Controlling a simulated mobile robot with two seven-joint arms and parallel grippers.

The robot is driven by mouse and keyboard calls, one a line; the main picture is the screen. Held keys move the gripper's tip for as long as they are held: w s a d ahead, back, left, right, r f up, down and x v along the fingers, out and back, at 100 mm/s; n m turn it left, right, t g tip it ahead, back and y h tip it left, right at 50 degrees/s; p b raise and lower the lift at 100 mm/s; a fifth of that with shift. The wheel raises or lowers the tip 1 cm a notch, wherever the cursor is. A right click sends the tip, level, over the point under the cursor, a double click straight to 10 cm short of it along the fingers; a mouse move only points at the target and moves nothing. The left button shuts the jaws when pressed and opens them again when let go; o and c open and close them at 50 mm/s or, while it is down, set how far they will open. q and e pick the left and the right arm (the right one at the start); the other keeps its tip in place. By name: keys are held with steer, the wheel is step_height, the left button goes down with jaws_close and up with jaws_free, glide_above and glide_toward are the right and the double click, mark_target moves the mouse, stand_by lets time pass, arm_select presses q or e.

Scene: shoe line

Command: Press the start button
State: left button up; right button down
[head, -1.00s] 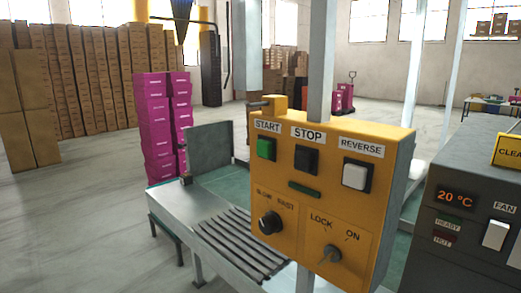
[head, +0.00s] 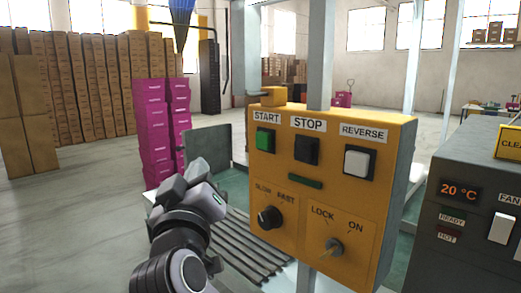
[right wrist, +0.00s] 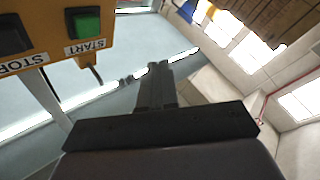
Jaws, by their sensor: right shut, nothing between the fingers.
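The green start button (head: 265,140) sits under the START label at the upper left of the yellow control panel (head: 285,184). In the right wrist view the start button (right wrist: 86,24) shows upside down at the upper left. My right gripper (head: 198,173) is left of the panel and a little lower than the button, apart from both. In the right wrist view its shut, empty fingers (right wrist: 157,78) point away from the camera, with the button off to their left. My left gripper is not in view.
A black stop button (head: 307,150) and a white reverse button (head: 357,162) are right of start. Below are a speed knob (head: 269,217) and a key switch (head: 331,248). A roller conveyor (head: 240,245) runs behind the panel. A grey machine (head: 465,225) stands at right.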

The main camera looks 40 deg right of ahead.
mark_target(263, 141)
steer(key=r, duration=0.1)
steer(key=s+r+m+h, duration=0.1)
steer(key=shift+s+d+r+m+g, duration=0.25)
steer(key=shift+s+r+m+g, duration=0.05)
steer(key=shift+s+r+m, duration=0.1)
steer(key=shift+d, duration=0.1)
steer(key=d+p, duration=0.1)
steer(key=d, duration=0.7)
steer(key=shift+w+d, duration=0.3)
steer(key=shift+w, duration=0.1)
steer(key=shift+d, duration=0.1)
stand_by(1.5)
steer(key=shift+d, duration=0.3)
